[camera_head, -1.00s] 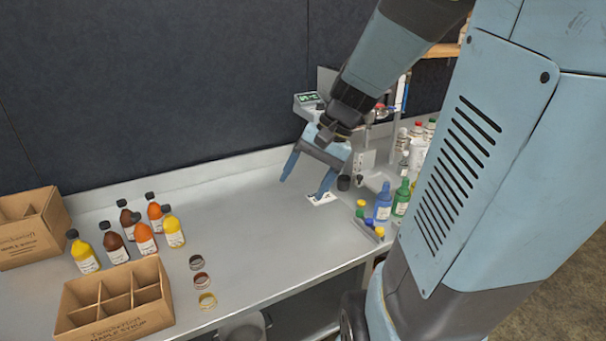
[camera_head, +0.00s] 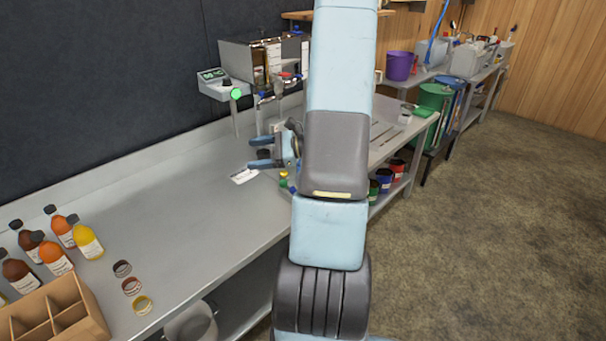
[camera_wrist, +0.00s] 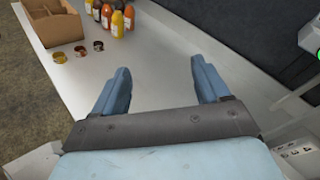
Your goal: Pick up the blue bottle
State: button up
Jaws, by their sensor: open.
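The blue bottle does not show clearly in either current view; my arm covers the part of the bench where it stood a second ago. My gripper (camera_head: 257,153) is open and empty over the back part of the steel bench, its fingers pointing left. In the wrist view my gripper (camera_wrist: 160,68) has its two blue fingers wide apart, with only bare bench between them. A small yellow-and-green capped item (camera_head: 283,179) peeks out just left of my arm, below the gripper.
Several syrup bottles (camera_head: 53,259) and a cardboard box (camera_head: 55,315) stand at the bench's left end, with three ring-shaped lids (camera_head: 131,286) beside them. A white label card (camera_head: 243,176) lies near my gripper. The middle of the bench (camera_head: 185,215) is clear.

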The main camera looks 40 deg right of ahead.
jog(key=s+d+f+m+t+h, duration=0.2)
jog(key=d+f+m+h, duration=0.2)
jog(key=d+f+m, duration=0.1)
jog(key=s+d+f+m+t+h, duration=0.2)
jog(key=d+f+m+h, duration=0.2)
jog(key=d, duration=0.5)
jog(key=s+d+f+m+t+h, duration=0.2)
jog(key=d+f+m+t+h, duration=0.1)
jog(key=d+f+m+h, duration=0.2)
jog(key=shift+s+d+f+m, duration=0.15)
jog(key=shift+d+f, duration=0.25)
jog(key=shift+f, duration=0.2)
jog(key=shift+w+d+f+m, duration=0.1)
jog(key=shift+d+f+m, duration=0.1)
jog(key=shift+d+f, duration=0.3)
jog(key=shift+s+d+f+m, duration=0.15)
jog(key=shift+d+f, duration=0.1)
jog(key=shift+f, duration=0.45)
jog(key=shift+w+d+f, duration=0.1)
jog(key=shift+w, duration=0.2)
jog(key=w, duration=0.4)
jog(key=w+d, duration=0.1)
jog(key=w, duration=0.8)
jog(key=shift+w+d, duration=0.1)
jog(key=shift+d, duration=0.05)
jog(key=shift+c, duration=0.3)
jog(key=c, duration=0.8)
